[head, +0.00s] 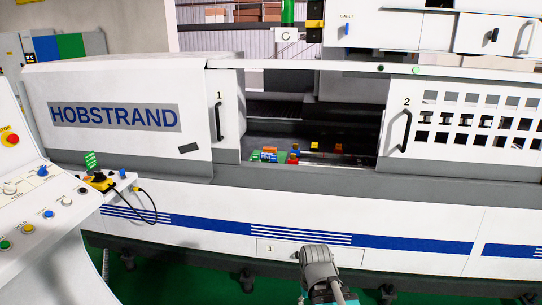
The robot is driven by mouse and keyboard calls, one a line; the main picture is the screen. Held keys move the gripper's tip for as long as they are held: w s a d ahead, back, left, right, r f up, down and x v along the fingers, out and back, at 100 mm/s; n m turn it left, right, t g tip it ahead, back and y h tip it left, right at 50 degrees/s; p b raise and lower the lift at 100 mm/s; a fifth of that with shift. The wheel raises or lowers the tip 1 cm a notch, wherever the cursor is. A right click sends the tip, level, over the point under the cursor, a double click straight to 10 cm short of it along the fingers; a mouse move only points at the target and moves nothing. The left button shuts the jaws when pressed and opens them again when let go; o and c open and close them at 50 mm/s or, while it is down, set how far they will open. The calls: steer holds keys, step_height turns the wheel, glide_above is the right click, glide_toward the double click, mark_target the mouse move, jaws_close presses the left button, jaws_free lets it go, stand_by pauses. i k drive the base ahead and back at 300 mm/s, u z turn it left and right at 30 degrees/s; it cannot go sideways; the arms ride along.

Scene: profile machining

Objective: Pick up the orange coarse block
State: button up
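Part of my arm shows at the bottom centre, in front of the machine and well below the bay. My gripper's fingers cannot be seen, and no block is visible at my arm.
Blue (268,156), green and red blocks cluster at the bay's left front. Sliding doors 1 (219,120) and 2 (405,130) flank the opening. The machine's white front (200,225) stands below it. A control panel (40,190) is at left.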

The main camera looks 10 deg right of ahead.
mark_target(266, 149)
steer(key=z, duration=0.4)
steer(key=i, duration=2.2)
steer(key=u, duration=0.65)
